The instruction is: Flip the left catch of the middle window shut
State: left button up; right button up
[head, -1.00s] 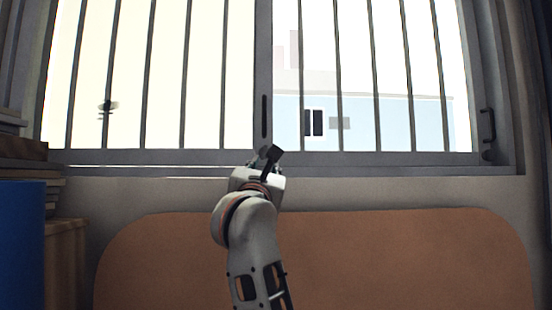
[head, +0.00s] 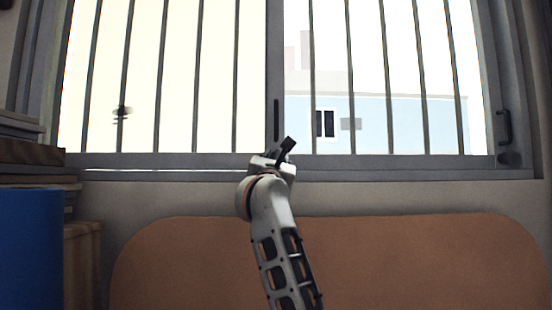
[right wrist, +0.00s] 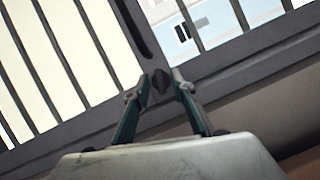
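The barred window (head: 275,80) fills the upper head view, with a grey upright between its two panes. My right gripper (head: 268,158) is at the foot of this upright, on the bottom rail. In the right wrist view, a small dark rounded piece, seemingly the catch (right wrist: 160,82), sits between the two fingertips, below a long dark slot in the upright. The right gripper's fingers (right wrist: 160,88) are apart, one on each side of it; I cannot tell whether they touch it. The gripper hides this piece in the head view. My left gripper is not in view.
A brown rounded panel (head: 400,260) stands below the sill. A blue object (head: 30,250) and stacked boards (head: 30,150) are at the left.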

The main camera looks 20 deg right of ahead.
grip_shut()
jog(key=shift+d+r+n+t+y+p, duration=0.15)
jog(key=shift+n+y+p, duration=0.2)
jog(key=shift+n+p, duration=0.4)
jog(key=shift+a+r+n+t+y+p, duration=0.15)
jog(key=shift+n+y+p, duration=0.2)
jog(key=shift+n+p, duration=0.4)
jog(key=shift+s+d+f+n+y, duration=0.15)
jog(key=shift+n+y, duration=0.25)
jog(key=shift+n, duration=0.4)
jog(key=shift+f, duration=0.1)
grip_release()
